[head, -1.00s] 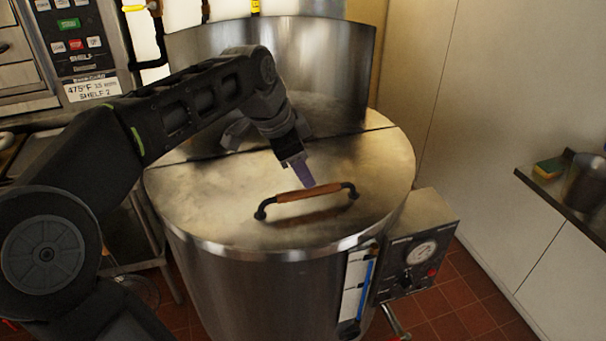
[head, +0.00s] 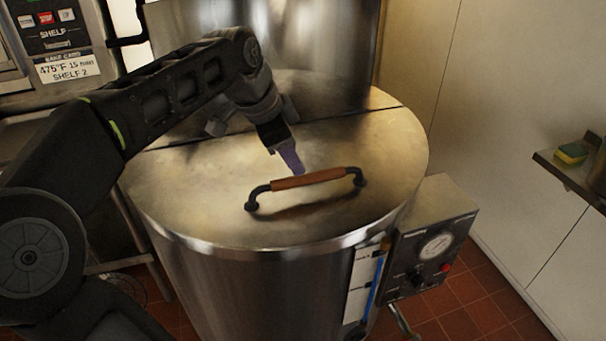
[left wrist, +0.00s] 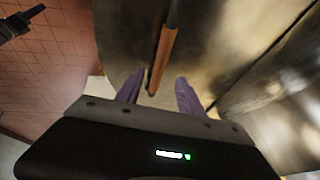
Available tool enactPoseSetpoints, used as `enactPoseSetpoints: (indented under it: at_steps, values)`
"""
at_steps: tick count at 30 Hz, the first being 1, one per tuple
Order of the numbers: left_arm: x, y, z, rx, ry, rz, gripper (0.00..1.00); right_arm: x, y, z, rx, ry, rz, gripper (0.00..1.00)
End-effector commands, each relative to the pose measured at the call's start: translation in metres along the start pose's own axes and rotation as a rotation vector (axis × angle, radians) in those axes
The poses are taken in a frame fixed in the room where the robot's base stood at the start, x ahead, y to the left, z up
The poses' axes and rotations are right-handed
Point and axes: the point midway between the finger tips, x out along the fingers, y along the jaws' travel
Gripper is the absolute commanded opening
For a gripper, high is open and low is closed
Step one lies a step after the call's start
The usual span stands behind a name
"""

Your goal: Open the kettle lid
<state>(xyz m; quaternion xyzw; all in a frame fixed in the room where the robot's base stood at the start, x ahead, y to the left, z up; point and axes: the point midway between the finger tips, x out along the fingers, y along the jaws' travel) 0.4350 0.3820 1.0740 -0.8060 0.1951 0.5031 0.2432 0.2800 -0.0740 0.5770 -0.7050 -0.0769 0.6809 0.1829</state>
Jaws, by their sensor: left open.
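The kettle (head: 250,285) is a large steel cylinder in the head view. Its flat round lid (head: 190,195) is shut. A handle (head: 310,179) with a wooden grip and black curved ends stands on the lid. My left gripper (head: 293,163) is just behind the handle's grip, pointing down toward it. In the left wrist view, its two purple fingers (left wrist: 158,92) are spread apart, and the handle's wooden grip (left wrist: 162,55) lies ahead, lined up with the gap between them. Nothing is held. My right gripper is not in view.
A control box (head: 432,240) with a gauge is on the kettle's right side. A tall steel back section (head: 270,40) rises behind the lid. A shelf with a sponge (head: 572,153) is at the right. An oven panel (head: 50,30) is at upper left.

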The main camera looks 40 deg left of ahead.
Motion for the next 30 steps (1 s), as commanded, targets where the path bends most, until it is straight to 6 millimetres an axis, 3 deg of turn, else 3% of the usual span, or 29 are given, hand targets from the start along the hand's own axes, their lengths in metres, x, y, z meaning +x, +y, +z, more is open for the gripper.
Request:
enactPoseSetpoints:
  at_steps: [8, 19, 30]
  values:
    - [0.016, 0.0, 0.0, 0.0, -0.002, 0.002, 0.45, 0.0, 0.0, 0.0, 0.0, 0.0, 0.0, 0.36]
    - [0.07, 0.001, 0.0, 0.0, -0.002, 0.003, 0.45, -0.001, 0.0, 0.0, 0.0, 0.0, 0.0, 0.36]
    - [0.079, 0.0, 0.0, 0.0, 0.0, 0.0, 0.45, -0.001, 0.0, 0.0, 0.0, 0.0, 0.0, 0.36]
